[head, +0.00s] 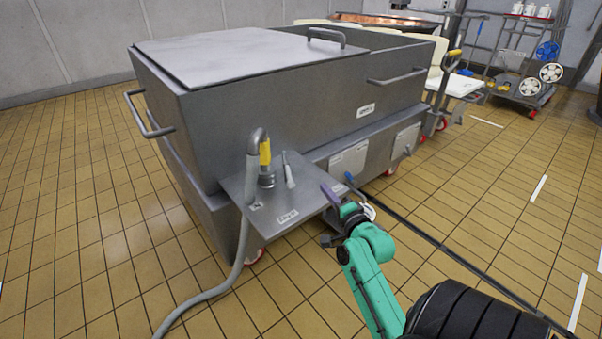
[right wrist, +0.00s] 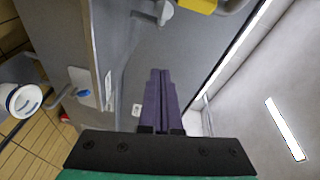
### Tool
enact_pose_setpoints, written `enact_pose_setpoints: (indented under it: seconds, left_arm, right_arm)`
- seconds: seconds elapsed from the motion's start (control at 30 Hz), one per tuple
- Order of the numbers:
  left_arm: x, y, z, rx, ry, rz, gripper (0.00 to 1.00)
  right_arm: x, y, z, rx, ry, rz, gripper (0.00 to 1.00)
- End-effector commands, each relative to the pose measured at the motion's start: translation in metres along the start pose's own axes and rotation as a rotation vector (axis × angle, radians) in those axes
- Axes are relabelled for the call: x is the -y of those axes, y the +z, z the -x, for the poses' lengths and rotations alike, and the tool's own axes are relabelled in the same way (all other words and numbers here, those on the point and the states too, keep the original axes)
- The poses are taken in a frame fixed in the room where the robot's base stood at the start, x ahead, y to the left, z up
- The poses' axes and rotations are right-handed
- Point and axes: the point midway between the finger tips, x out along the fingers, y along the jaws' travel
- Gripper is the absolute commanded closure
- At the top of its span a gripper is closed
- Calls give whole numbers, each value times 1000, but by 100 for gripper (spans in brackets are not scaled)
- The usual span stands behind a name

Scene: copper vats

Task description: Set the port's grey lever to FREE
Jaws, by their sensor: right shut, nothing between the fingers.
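The port is a grey metal panel (head: 305,205) on the near side of a large steel vat. The grey lever (head: 289,169) stands on it, upright and leaning slightly left, just right of a hose coupling with a yellow grip (head: 265,152). White labels (head: 287,216) lie on the panel; their words are too small to read surely. My right gripper (head: 329,193) is shut and empty, its purple fingers over the panel's right end, apart from the lever. In the right wrist view, the shut fingers (right wrist: 159,90) point toward the panel, and the light grey lever (right wrist: 165,13) shows at the top. My left gripper is not seen.
A grey hose (head: 238,262) runs from the coupling to the floor. The steel vat (head: 260,100) stands on red-wheeled casters. White boxes (head: 349,160) and a blue handle sit on its side, near my right gripper. The tiled floor at left is free.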

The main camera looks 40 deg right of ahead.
Motion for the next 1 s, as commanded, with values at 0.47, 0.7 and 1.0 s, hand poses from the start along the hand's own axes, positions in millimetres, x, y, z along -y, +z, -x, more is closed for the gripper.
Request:
enact_pose_setpoints:
  seconds: [0.47, 0.7, 1.0]
  left_arm:
    - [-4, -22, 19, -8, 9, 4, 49]
    - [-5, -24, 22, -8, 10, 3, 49]
    - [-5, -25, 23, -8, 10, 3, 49]
  right_arm:
    - [-2, 18, -90, 4, 3, -1, 100]
    - [-1, 40, -95, 2, 3, 4, 100]
    - [-1, 40, -95, 3, 3, 6, 100]
